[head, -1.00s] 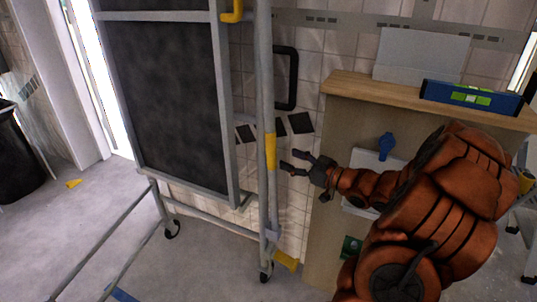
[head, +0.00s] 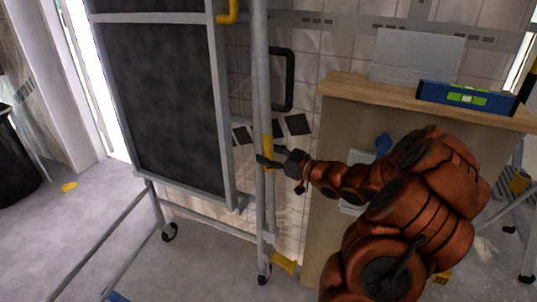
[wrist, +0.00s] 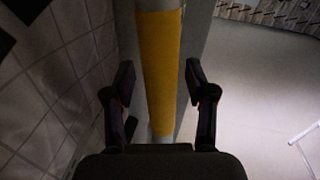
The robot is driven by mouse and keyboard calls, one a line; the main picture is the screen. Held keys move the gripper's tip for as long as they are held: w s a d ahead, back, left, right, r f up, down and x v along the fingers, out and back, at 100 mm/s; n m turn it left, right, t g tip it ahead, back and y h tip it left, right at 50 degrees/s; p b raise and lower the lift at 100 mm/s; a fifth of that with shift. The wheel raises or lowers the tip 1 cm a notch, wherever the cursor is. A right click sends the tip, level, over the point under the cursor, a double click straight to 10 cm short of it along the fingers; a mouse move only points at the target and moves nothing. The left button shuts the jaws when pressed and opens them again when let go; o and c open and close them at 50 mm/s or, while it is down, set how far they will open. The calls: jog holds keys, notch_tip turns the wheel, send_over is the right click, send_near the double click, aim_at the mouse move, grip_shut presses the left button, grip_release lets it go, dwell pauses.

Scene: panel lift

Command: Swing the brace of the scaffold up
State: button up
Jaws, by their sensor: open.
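The scaffold (head: 222,130) stands left of centre in the head view, a grey metal frame on castors with a dark panel (head: 163,105) in it. A grey upright bar with a yellow band (head: 267,147), which looks like the brace, hangs along its right side. In the wrist view the yellow band (wrist: 159,65) runs upright between the two fingers. My gripper (head: 268,163) is open at the lower part of the band, and it also shows in the wrist view (wrist: 160,100) with a finger on each side of the bar. Whether the fingers touch it I cannot tell.
A wooden cabinet (head: 330,200) with a blue spirit level (head: 466,97) on top stands to the right, close to my arm. A tiled wall is behind the scaffold. Castors (head: 169,232) stand on the floor. Open floor lies at the left.

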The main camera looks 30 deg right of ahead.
jog(key=shift+w+a, duration=0.1)
jog(key=shift+w, duration=0.1)
jog(key=shift+c, duration=0.2)
grip_shut()
dwell(0.5)
